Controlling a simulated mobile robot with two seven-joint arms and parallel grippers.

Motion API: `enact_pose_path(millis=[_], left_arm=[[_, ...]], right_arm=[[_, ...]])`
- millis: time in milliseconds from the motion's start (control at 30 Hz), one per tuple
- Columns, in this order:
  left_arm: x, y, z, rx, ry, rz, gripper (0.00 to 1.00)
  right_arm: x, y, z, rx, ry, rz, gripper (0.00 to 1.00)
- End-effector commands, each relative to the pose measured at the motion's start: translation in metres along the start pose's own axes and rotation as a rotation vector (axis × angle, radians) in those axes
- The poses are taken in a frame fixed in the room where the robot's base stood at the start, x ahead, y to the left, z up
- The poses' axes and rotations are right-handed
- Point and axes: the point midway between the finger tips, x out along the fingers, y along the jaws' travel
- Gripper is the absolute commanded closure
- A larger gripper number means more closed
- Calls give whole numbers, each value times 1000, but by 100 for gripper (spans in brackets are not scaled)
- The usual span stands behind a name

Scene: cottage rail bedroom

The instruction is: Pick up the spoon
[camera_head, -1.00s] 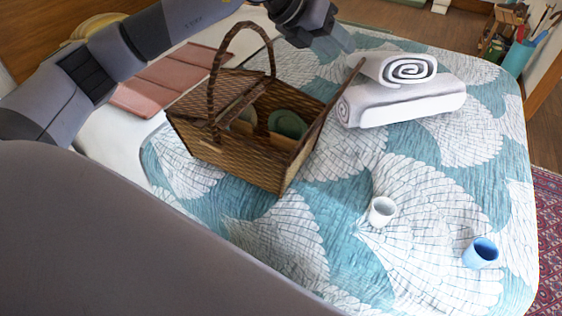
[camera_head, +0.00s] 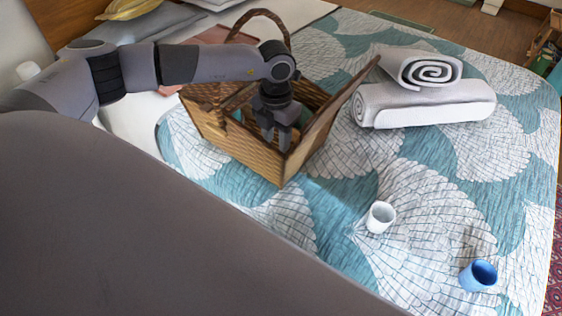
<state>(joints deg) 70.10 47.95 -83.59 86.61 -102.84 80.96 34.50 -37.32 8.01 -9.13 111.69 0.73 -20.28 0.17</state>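No spoon can be made out in the head view. The wicker picnic basket (camera_head: 243,150) stands on the bed with its lid flaps raised. My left gripper (camera_head: 276,144) points down into the basket's opening, near its front right part. Its two fingers look apart, with no held object visible between them. The gripper and arm hide much of the basket's inside; only a bit of green-blue shows behind them. My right gripper is not in view.
A white cup (camera_head: 380,217) and a blue cup (camera_head: 478,276) stand on the patterned bedspread (camera_head: 420,190). The bedspread between basket and cups is clear.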

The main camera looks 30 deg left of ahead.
Motion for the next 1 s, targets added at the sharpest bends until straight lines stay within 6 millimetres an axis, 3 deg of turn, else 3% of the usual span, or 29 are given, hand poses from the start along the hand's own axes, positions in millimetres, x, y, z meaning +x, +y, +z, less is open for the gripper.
enact_pose_path(millis=[233,533,567,667,700,1000], left_arm=[[36,1,1,0,1,-1,61],[42,2,2,0,-1,-1,61],[42,2,2,0,-1,-1,64],[42,2,2,0,-1,-1,96],[42,2,2,0,-1,-1,100],[42,2,2,-1,-1,-2,100]], right_arm=[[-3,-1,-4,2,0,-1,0],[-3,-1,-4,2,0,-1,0],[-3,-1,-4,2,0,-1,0],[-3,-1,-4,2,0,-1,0],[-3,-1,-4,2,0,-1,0],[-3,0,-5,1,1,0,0]])
